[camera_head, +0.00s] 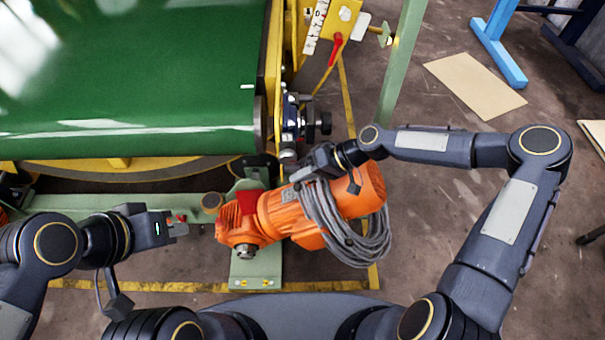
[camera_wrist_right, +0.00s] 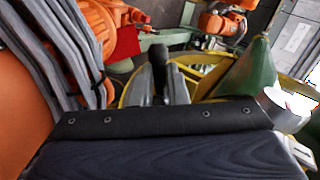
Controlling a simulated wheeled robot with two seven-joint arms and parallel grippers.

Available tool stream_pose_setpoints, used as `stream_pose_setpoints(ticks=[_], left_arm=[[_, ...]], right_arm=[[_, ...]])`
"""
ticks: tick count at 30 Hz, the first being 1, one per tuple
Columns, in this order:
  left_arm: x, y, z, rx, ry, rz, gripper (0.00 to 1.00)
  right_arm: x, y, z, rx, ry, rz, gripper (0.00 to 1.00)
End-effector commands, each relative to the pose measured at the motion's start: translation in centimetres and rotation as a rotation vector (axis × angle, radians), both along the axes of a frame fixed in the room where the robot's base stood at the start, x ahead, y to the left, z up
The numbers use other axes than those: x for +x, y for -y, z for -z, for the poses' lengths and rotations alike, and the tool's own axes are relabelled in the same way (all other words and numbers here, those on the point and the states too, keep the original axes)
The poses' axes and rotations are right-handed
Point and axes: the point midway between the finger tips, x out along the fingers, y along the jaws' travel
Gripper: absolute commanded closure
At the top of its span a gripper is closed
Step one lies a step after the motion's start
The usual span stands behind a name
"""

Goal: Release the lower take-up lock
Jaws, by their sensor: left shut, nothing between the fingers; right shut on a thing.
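My right gripper (camera_head: 303,171) reaches in over the orange motor, below the green belt's right end. In the right wrist view its two grey fingers (camera_wrist_right: 162,88) are shut on a dark upright handle (camera_wrist_right: 158,57). I cannot tell for sure whether this handle is the lower take-up lock; in the head view it is hidden by the gripper. A red lever (camera_head: 335,45) sits beside a white scale at the upper take-up. My left gripper (camera_head: 180,229) is shut and empty, left of the motor and apart from it.
The orange motor (camera_head: 285,215) with a coiled grey cable (camera_head: 345,235) lies close under my right gripper. The green belt (camera_head: 130,75) and a blue bearing unit (camera_head: 291,115) are above it. A pale green post (camera_head: 403,55) stands right.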

Motion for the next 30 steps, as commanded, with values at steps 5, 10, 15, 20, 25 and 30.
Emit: stream_pose_setpoints(ticks=[5, 10, 15, 20, 25, 30], left_arm=[[0.00, 0.00, -0.11, 0.000, 0.000, 0.000, 1.00], [0.00, 0.00, -0.10, 0.000, 0.000, 0.000, 1.00], [0.00, 0.00, -0.10, 0.000, 0.000, 0.000, 1.00], [0.00, 0.00, -0.10, 0.000, 0.000, 0.000, 1.00], [0.00, 0.00, -0.10, 0.000, 0.000, 0.000, 1.00], [0.00, 0.00, -0.21, 0.000, 0.000, 0.000, 1.00]], right_arm=[[-0.02, -0.01, -0.03, 0.000, -0.016, 0.000, 1.00], [-0.01, 0.00, -0.02, -0.001, -0.017, 0.000, 1.00], [-0.01, 0.01, -0.03, 0.000, -0.017, 0.001, 0.84], [-0.01, 0.01, -0.03, 0.000, -0.016, 0.000, 0.65], [0.00, 0.01, -0.03, 0.000, -0.015, 0.000, 0.65], [0.10, 0.46, -0.38, -0.001, -0.014, 0.003, 0.65]])
